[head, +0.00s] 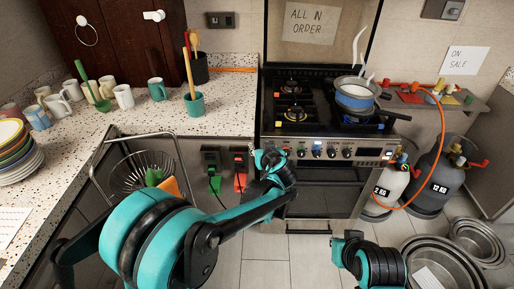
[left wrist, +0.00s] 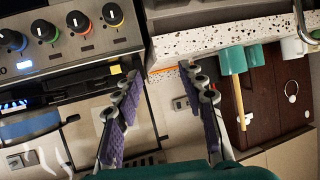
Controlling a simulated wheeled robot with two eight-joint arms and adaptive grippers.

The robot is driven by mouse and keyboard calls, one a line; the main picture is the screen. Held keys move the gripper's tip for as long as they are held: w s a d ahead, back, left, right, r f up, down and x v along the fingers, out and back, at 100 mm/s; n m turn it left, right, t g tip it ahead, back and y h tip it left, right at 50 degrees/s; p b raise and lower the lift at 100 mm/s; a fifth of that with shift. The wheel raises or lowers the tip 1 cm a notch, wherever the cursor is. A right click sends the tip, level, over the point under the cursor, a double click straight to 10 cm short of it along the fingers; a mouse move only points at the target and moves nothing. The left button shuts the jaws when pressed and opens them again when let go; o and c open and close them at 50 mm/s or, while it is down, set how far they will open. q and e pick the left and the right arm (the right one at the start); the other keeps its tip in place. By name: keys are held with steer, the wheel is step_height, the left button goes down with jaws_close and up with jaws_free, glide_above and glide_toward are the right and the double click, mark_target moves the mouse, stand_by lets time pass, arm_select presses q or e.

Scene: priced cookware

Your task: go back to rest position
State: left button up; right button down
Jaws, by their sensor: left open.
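My left gripper (head: 268,160) is in front of the counter's end and the left side of the stove, above the floor. In the left wrist view, its two purple-padded fingers (left wrist: 165,105) are spread apart with nothing between them. Part of my right arm shows at the bottom right of the head view, but its gripper fingers cannot be made out.
The speckled counter (head: 110,125) holds mugs, stacked plates (head: 18,155) and a teal utensil cup (head: 194,104). Gas cylinders (head: 435,180) and metal pans (head: 440,262) stand on the floor at right.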

arm_select(q)
steer(key=shift+s+a+r, duration=0.25)
steer(key=shift+s+a, duration=0.25)
steer(key=shift+a, duration=0.1)
steer(key=s+a+r+m+g, duration=0.1)
steer(key=s+a+r+g, duration=0.15)
steer(key=s+a, duration=1.05)
steer(key=s+f+m+g+h, duration=0.1)
steer(key=s+f+h, duration=0.1)
steer(key=s, duration=0.7)
steer(key=s+f+g+h, duration=0.1)
steer(key=s+f, duration=0.2)
steer(key=s, duration=0.7)
steer(key=shift+s+d+m+g+h, duration=0.2)
steer(key=shift+m+g+h, duration=0.15)
steer(key=shift+m+h, duration=0.05)
